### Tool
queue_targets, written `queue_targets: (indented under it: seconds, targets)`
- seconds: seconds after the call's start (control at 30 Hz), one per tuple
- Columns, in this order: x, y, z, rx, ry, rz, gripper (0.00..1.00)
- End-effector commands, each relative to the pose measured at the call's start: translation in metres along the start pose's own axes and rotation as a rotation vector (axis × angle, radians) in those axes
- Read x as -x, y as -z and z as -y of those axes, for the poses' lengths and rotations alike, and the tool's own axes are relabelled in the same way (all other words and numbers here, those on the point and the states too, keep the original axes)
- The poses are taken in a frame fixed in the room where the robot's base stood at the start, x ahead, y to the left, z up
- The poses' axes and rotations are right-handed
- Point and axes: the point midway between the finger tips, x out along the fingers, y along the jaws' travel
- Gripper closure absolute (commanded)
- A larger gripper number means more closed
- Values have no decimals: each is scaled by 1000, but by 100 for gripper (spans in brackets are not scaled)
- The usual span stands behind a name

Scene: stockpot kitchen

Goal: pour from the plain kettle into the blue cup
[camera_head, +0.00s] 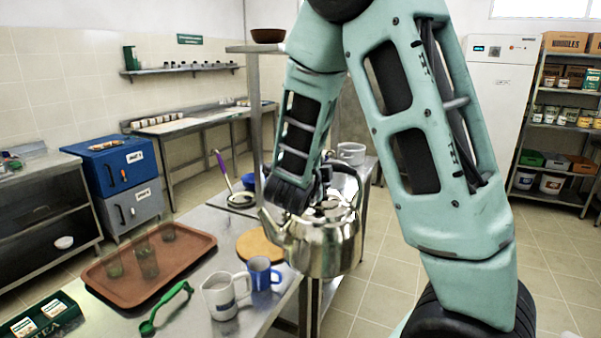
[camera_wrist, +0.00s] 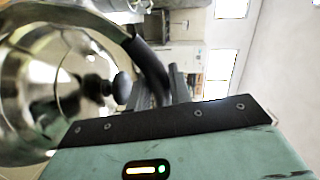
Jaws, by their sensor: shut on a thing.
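The plain kettle (camera_head: 328,240) is shiny metal with a dark handle. It hangs from my gripper (camera_head: 312,186) beside the table's right edge, to the right of the blue cup. In the wrist view the kettle (camera_wrist: 30,85) fills the left side, with its black lid knob and handle near the fingers (camera_wrist: 165,88). My gripper is shut on the handle; the fingertips are partly hidden. The kettle's spout points left in the head view, above and right of the cup. The blue cup (camera_head: 262,274) stands upright on the metal table, touching or very near a white mug.
The white mug (camera_head: 221,298) stands left of the cup. A green scoop (camera_head: 165,306), a brown tray (camera_head: 130,288) with several glasses and a round wooden board (camera_head: 257,246) lie on the table (camera_head: 215,225). A shelf post (camera_head: 254,125) rises behind the kettle.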

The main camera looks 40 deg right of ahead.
Motion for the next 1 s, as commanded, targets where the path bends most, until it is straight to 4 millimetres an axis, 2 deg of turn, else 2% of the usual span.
queue_targets:
  seconds: [0.23,1.0]
  targets:
    - [3,4,-1,17,15,-13,100]
    - [8,-28,-34,219,93,-55,100]
